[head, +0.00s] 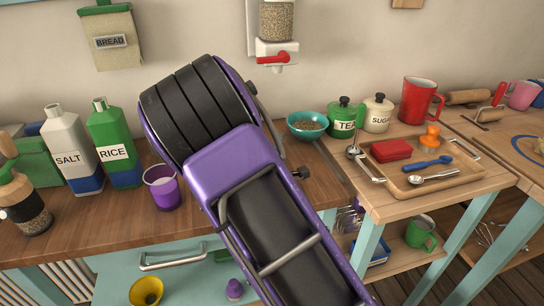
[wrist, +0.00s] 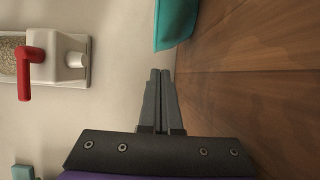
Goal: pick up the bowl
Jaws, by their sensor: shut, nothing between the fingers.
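A teal bowl (head: 307,125) with a grainy brown filling stands upright on the wooden counter near the wall, left of the green tea canister. In the wrist view, part of the teal bowl (wrist: 175,25) shows at the top edge, just beyond my fingertips; the rest is cut off. My gripper (wrist: 159,72) is shut and empty, with a gap in the picture between its tips and the bowl. The view is turned sideways, with the wall on the left and the wood on the right. In the head view my arm hides the gripper.
The tea canister (head: 345,117), sugar canister (head: 377,114) and red mug (head: 419,101) stand right of the bowl. A wooden tray (head: 416,183) holds utensils. A dispenser (head: 277,50) hangs on the wall above. A purple cup (head: 163,188) and bottles stand left of my arm.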

